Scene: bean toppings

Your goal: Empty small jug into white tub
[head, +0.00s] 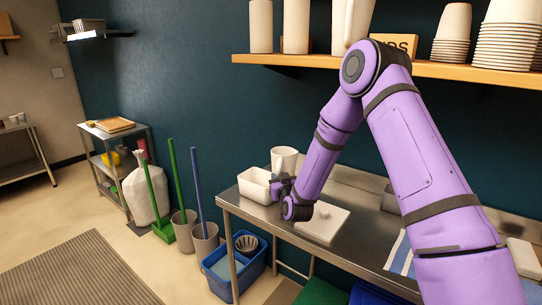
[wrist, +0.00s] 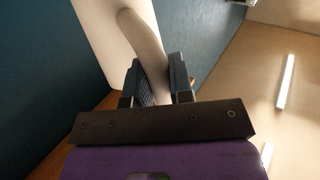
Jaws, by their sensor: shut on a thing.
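The small jug (head: 287,157) is white and shows above and behind my gripper in the head view. It looks roughly upright; its contents are hidden. In the wrist view the jug's pale body (wrist: 108,35) fills the upper left, and its curved handle (wrist: 146,45) runs between my fingers. My gripper (wrist: 155,80) is shut on that handle; in the head view my gripper (head: 281,187) is small and dark. The white tub (head: 256,188) stands on the steel counter, just left of my gripper. The jug is at the tub's back right; the exact gap cannot be told.
A white flat board (head: 322,223) lies on the steel counter (head: 272,220) right of the tub. A wooden shelf (head: 300,62) with tall containers and stacked cups hangs above. A blue bin (head: 226,272) stands below the counter. Brooms and buckets stand on the left.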

